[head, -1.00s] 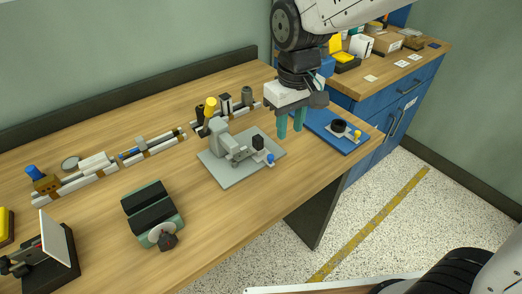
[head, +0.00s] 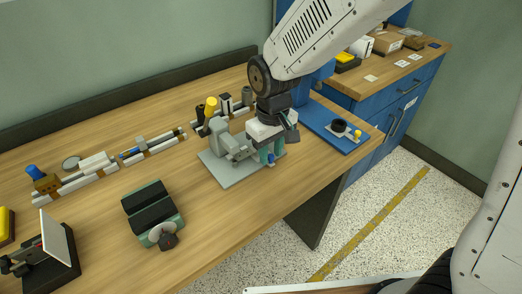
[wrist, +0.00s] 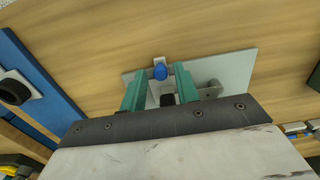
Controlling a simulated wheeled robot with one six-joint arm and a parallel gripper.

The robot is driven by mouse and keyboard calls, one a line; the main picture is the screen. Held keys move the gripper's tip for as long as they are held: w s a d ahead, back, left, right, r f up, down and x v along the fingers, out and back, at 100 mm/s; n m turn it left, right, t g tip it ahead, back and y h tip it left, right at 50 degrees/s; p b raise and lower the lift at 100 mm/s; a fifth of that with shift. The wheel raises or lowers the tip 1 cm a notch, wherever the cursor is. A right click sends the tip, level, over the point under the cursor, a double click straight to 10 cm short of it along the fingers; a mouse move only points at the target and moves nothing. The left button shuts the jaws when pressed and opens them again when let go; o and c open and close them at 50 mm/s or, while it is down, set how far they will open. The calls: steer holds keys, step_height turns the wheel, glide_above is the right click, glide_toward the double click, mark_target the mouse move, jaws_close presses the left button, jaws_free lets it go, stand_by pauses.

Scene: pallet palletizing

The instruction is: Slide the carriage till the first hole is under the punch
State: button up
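The punch fixture stands on a light grey base plate (head: 228,180), with a grey upright and arm, likely the punch (head: 220,135), at its left. The carriage is at the plate's right end, mostly hidden by my gripper in the head view. A blue knob (head: 271,160) shows below the fingers there. My gripper (head: 268,153) points down over this end. In the wrist view, its teal fingers (wrist: 160,80) are apart, with the blue knob (wrist: 160,72) and a black block (wrist: 167,99) between them. I cannot tell whether either finger touches. The holes cannot be made out.
A blue board (head: 335,130) with a black ring and yellow peg lies to the right. A rail (head: 110,167) with small parts runs along the back left. A green-and-black block (head: 152,208) stands in front. Bare wood lies between it and the plate.

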jaws_close()
steer(key=shift+s+a, duration=0.6)
steer(key=shift+a, duration=0.3)
steer(key=shift+s+a, duration=0.55)
steer(key=shift+a, duration=0.35)
steer(key=shift+o, duration=1)
jaws_free()
